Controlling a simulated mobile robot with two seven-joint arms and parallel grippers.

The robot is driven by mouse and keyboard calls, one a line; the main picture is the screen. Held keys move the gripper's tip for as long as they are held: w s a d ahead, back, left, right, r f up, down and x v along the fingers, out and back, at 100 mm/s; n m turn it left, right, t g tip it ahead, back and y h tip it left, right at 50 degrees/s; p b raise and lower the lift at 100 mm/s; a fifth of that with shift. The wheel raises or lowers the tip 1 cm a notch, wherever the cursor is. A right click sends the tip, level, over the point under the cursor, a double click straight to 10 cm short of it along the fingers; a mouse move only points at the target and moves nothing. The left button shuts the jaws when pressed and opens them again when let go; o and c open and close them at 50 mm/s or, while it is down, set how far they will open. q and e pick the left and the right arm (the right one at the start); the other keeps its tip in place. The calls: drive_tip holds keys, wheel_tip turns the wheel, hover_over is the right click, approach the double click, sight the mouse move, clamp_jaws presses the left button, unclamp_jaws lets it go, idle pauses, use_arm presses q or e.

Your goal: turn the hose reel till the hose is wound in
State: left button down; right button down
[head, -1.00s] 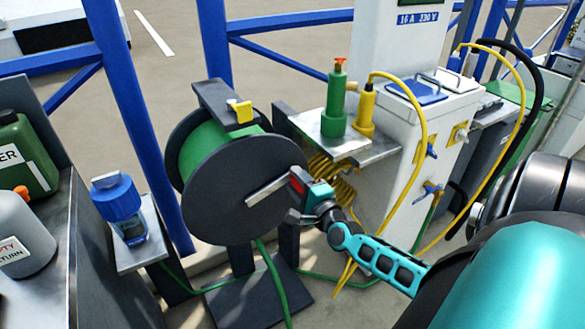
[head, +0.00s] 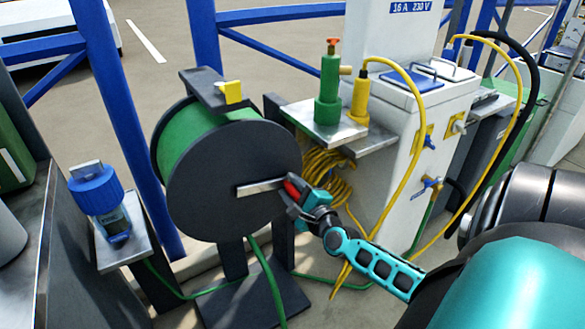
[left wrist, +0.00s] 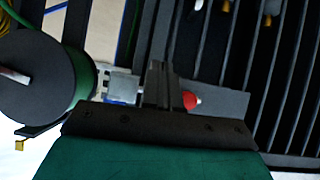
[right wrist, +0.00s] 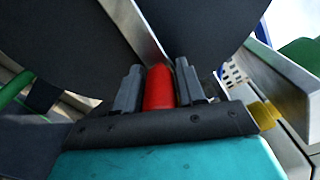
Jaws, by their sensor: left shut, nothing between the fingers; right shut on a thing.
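The hose reel (head: 215,190) is a dark drum with green hose (head: 195,137) wound on it, and its disc faces me. A metal crank arm (head: 258,188) runs right from the hub to a red handle (head: 292,188). My right gripper (head: 296,196) is shut on the red handle; the right wrist view shows the handle (right wrist: 159,88) between the two fingers. Green hose (head: 262,265) hangs from the reel to the floor. My left gripper (left wrist: 160,85) is shut and empty, seen only in its wrist view, with the reel (left wrist: 35,80) to its left.
A blue-capped device (head: 97,195) stands on a ledge at left. A white power post (head: 400,130) stands at right.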

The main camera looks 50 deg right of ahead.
drive_tip(key=shift+w+a+r, duration=0.1)
drive_tip(key=shift+a, duration=0.2)
drive_tip(key=c, duration=0.9)
unclamp_jaws()
drive_tip(key=shift+o, duration=0.3)
drive_tip(key=shift+d, duration=0.1)
drive_tip(key=shift+s, duration=0.5)
drive_tip(key=p+v, duration=0.1)
drive_tip(key=v, duration=1.1)
